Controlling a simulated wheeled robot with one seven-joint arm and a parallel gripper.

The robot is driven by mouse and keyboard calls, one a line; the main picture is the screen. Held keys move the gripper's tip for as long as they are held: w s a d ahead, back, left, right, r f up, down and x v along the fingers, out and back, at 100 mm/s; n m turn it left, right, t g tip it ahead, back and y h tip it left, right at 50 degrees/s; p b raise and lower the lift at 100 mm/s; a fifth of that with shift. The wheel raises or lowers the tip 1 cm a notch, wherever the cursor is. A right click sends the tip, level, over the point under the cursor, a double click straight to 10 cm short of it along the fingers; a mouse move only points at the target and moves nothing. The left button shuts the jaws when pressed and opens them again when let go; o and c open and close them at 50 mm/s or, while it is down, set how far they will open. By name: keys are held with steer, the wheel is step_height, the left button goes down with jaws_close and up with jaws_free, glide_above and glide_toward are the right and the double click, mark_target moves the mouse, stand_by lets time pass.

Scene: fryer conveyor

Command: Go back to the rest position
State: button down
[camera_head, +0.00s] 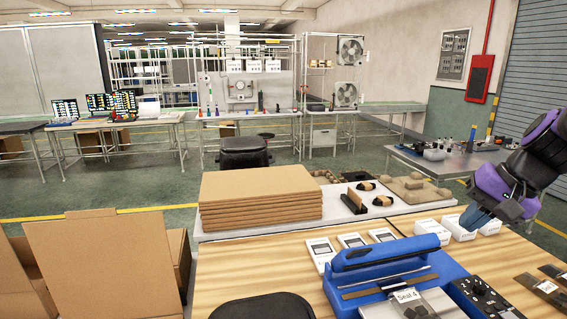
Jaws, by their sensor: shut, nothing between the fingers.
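My gripper (477,219) is at the right, at the end of my purple and black arm. Its blue fingers point down and to the left, above the right part of the wooden table (225,262). The fingers are shut with nothing between them. Small white boxes (459,228) stand just below and beside the fingertips. I cannot tell whether the fingertips touch them.
A blue sealing machine (400,262) stands on the table, with white devices (352,240) behind it. Flat cardboard (260,198) is stacked on a grey table behind. An open carton (105,260) is at the left. A metal table (450,162) stands behind my arm.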

steer(key=s+a+r+n+h, duration=0.2)
steer(key=s+r+n, duration=0.1)
steer(key=s, duration=0.3)
steer(key=s+a+r+n+t+h, duration=0.1)
steer(key=s+a+r+n, duration=0.1)
steer(key=s, duration=0.4)
steer(key=shift+s+a+r+n+t+h, duration=0.15)
steer(key=shift+r+n+t+h, duration=0.2)
steer(key=shift+r+n, duration=0.5)
steer(key=shift+r, duration=0.1)
